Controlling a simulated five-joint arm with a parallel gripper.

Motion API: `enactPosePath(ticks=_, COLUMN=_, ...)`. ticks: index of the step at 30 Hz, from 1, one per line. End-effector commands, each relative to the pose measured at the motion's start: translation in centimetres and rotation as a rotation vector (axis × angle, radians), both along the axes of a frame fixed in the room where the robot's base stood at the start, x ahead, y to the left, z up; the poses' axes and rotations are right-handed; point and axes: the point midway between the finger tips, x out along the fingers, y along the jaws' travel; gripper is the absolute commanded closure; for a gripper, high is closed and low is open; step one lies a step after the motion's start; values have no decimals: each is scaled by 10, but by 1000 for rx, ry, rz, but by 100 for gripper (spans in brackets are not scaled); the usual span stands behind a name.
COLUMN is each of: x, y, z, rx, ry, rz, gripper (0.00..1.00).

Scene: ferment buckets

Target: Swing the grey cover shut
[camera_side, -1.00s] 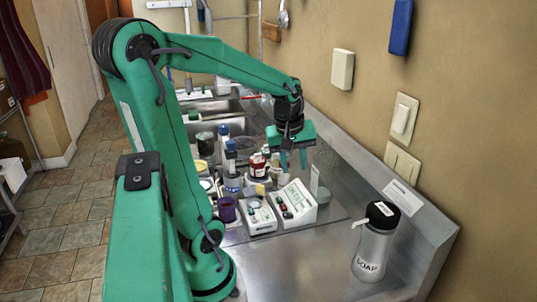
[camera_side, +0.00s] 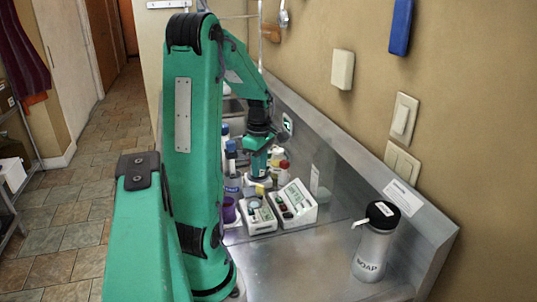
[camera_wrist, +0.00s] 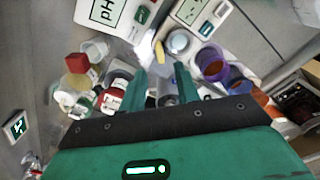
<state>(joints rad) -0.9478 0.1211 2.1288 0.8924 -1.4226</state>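I cannot pick out the grey cover with certainty in either view; my arm and gripper hide part of the cluster of containers. A pale grey round piece (camera_wrist: 178,42) shows just beyond the fingertips in the wrist view, but I cannot tell whether it is the cover. In the side view my gripper (camera_side: 258,172) is low among the containers, behind the white meters. A purple cup (camera_wrist: 211,64) stands right of the fingers in the wrist view.
Two white meters (camera_side: 296,203) (camera_side: 259,215) stand in front of the cluster. A soap dispenser (camera_side: 373,243) stands at the right by the wall ledge. The steel counter between is clear.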

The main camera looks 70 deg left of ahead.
Motion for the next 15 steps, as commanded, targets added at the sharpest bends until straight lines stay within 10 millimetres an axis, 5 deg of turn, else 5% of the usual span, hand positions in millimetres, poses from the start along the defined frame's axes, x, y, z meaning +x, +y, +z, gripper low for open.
enactPosePath(ticks=15, x=0, y=-1, z=-54, rx=-4, ry=2, rz=-3, gripper=68)
